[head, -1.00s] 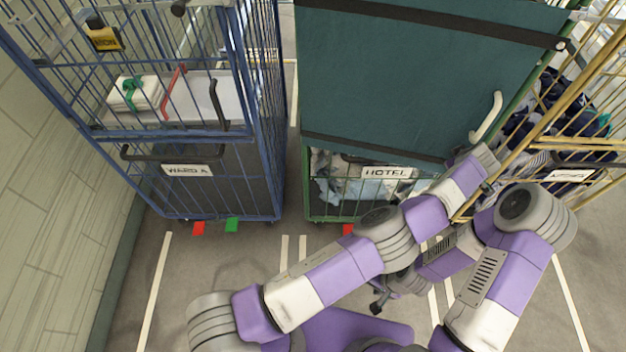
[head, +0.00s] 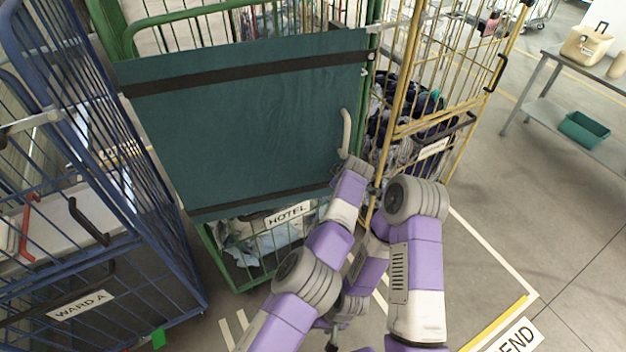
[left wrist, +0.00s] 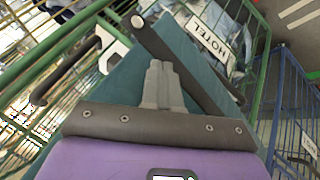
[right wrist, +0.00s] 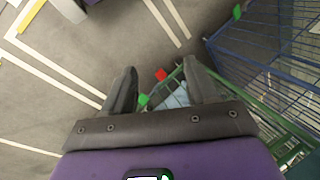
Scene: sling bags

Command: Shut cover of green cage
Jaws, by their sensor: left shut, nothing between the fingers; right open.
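The green cage (head: 128,45) carries a "HOTEL" sign (head: 287,215). A pale handle (head: 346,132) shows near the cover's right edge. My left gripper (head: 357,168) is at the cover's lower right corner, partly hidden by my arm. In the left wrist view the gripper (left wrist: 160,65) is shut and empty against or just over the cover (left wrist: 190,65); contact is unclear. My right gripper (head: 333,342) is low before the cage; the right wrist view shows it open (right wrist: 160,75) above the floor.
A blue cage (head: 150,190) marked "WARD A" stands left, and a yellow cage (head: 468,150) with dark laundry stands close on the right. A table (head: 550,95) with a teal bin (head: 585,130) is at far right. Taped floor at right is open.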

